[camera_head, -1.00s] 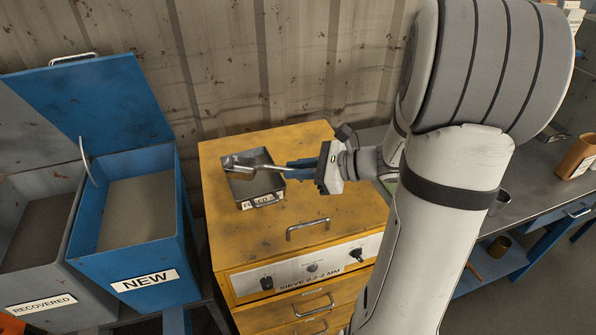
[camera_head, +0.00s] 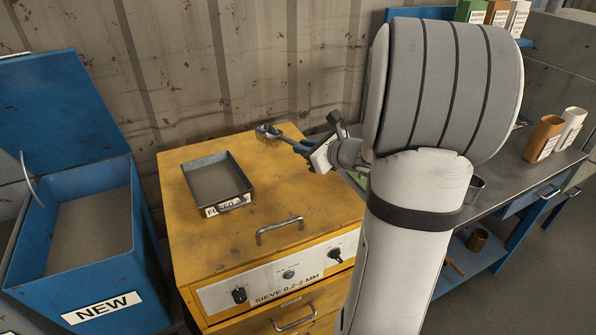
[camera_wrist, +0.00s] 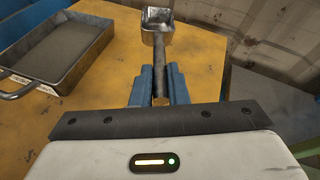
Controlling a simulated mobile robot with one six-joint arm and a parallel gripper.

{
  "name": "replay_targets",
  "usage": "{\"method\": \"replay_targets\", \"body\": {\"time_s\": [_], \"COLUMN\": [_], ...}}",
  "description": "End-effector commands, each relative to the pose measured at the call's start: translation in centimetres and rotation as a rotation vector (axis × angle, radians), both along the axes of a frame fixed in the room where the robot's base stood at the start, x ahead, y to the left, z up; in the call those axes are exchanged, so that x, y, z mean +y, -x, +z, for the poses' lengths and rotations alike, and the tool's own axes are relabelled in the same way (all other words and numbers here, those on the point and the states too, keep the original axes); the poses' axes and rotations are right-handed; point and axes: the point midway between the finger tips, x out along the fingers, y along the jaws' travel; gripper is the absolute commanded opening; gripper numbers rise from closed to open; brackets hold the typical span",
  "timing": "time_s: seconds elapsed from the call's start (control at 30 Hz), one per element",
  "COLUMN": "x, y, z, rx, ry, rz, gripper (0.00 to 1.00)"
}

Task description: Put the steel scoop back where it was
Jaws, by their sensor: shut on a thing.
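The steel scoop (camera_wrist: 158,20) is held by its handle between the blue fingers of my gripper (camera_wrist: 159,88). In the head view the scoop (camera_head: 268,131) is over the back right part of the yellow sieve cabinet's top (camera_head: 290,205), its bowl pointing left. My gripper (camera_head: 303,147) also shows there, shut on the handle, with my arm on its right. The wrist view shows the bowl ahead of the fingers. I cannot tell whether the bowl touches the cabinet top.
A shallow steel tray (camera_head: 247,187) of grey sand sits on the cabinet, left of the scoop. A blue NEW bin (camera_head: 95,290) stands open at left. A grey workbench (camera_head: 530,170) with an orange-brown container (camera_head: 543,138) and a white container (camera_head: 569,128) lies at right. A corrugated wall (camera_head: 220,75) closes the back.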

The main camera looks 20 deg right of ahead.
Motion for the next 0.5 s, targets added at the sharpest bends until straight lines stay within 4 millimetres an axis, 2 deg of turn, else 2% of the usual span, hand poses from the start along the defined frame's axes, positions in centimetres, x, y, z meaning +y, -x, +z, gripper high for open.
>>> {"method": "replay_targets", "body": {"time_s": [0.03, 0.23, 0.4, 0.5], "x": [0.0, 0.0, 0.1, 0.1], "y": [0.0, 0.0, 0.0, 0.0], "z": [-1.1, -3.0, -5.5, -6.1], "rx": [0.004, 0.002, 0.004, 0.001], "ry": [-0.003, -0.001, -0.003, 0.000], "rz": [0.000, 0.001, 0.001, 0.002], "gripper": [0.00, 0.00, 0.00, 0.00]}}
